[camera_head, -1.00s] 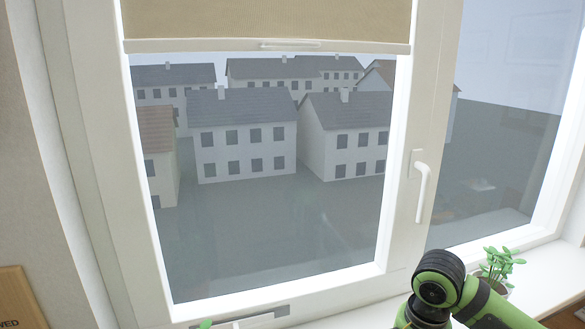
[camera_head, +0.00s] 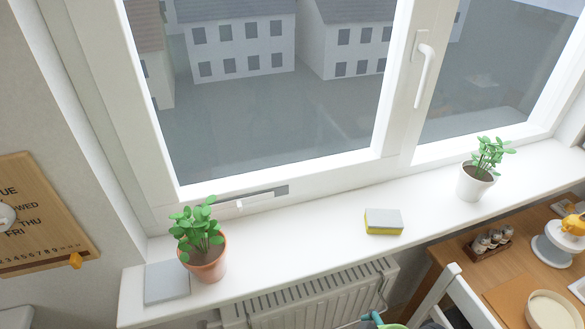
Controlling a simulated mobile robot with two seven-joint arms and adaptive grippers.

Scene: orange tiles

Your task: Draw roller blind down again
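The roller blind is out of the picture now, above the top edge of the head view. The lower part of the window pane (camera_head: 270,125) that shows is uncovered, with houses visible through it. The white window frame (camera_head: 392,100) and its handle (camera_head: 425,75) are in view, and the sash looks shut. Neither of my grippers is in view, so I cannot see whether they are open or shut.
The white sill (camera_head: 320,230) holds a terracotta-potted plant (camera_head: 207,262), a grey box (camera_head: 167,283), a yellow-grey sponge (camera_head: 383,221) and a white-potted plant (camera_head: 475,183). A radiator (camera_head: 310,298) is below. A wooden table (camera_head: 470,265) with items stands at right.

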